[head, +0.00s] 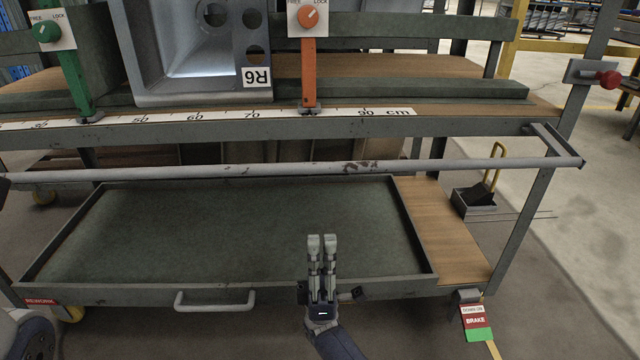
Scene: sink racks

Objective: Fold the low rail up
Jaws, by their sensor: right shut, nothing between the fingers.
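The low rail (300,168) is a long grey bar with worn dark patches. It runs across the front of the rack, just below the edge of the upper shelf. At its right end a short arm (550,140) joins it to the rack frame; its left end is at the picture's edge. My right gripper (322,240) is shut and empty. It shows below the rail in the picture, over the front part of the lower tray, apart from the rail. My left gripper is out of view.
The lower tray (418,245) has a front handle (214,302) and is empty. Above stand a grey sink (195,90), an orange clamp (309,75), a green clamp (75,85) and a ruler strip (285,114). A brake tag (475,320) hangs front right. A red knob (609,79) sits at right.

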